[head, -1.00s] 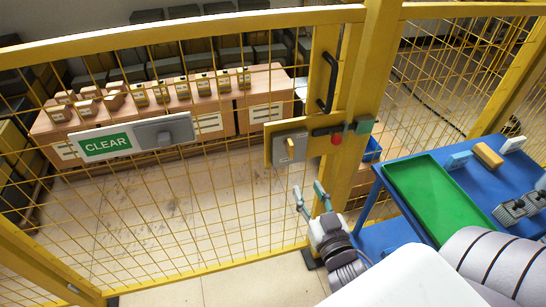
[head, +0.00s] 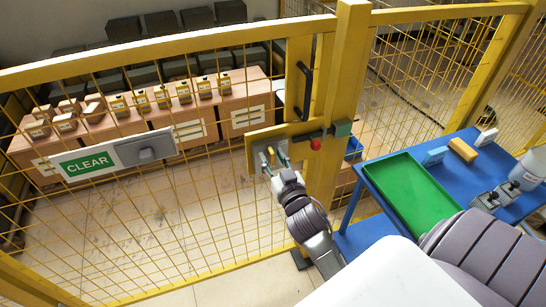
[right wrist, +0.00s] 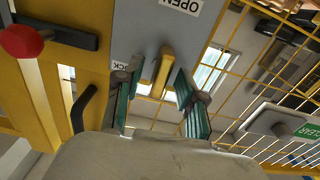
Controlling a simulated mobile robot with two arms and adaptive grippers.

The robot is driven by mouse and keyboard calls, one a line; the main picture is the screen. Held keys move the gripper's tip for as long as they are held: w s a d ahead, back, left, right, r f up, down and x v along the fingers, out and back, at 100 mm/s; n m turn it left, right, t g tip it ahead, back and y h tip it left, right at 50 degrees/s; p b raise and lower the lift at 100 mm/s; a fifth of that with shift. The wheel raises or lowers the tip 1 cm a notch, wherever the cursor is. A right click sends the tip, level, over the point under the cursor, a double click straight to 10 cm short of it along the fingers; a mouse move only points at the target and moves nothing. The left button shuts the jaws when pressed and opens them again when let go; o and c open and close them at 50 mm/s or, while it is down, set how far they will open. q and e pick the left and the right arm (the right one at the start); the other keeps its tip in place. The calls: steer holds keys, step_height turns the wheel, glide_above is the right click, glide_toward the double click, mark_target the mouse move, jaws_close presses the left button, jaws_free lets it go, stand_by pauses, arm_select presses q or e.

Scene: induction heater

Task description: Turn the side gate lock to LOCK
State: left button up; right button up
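The side gate lock is a grey plate (right wrist: 190,28) with a yellow knob (right wrist: 162,72) on the yellow gate. In the right wrist view the plate appears upside down, with an OPEN label and a partly hidden label ending in "CK". My right gripper (head: 273,158) is at the lock. In the right wrist view its two green-padded fingers (right wrist: 157,85) stand open on either side of the knob, with gaps visible; contact does not show. In the head view the fingers partly cover the lock plate and knob. My left gripper is not in view.
A red button (head: 315,144), a green block (head: 342,128) and a black handle (head: 303,90) are on the gate near the lock. A CLEAR sign (head: 87,164) hangs on the mesh at left. A blue table (head: 376,213) with a green tray (head: 410,190) stands at right.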

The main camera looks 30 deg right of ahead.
steer(key=shift+c, duration=0.3)
jaws_close()
steer(key=shift+w, duration=0.1)
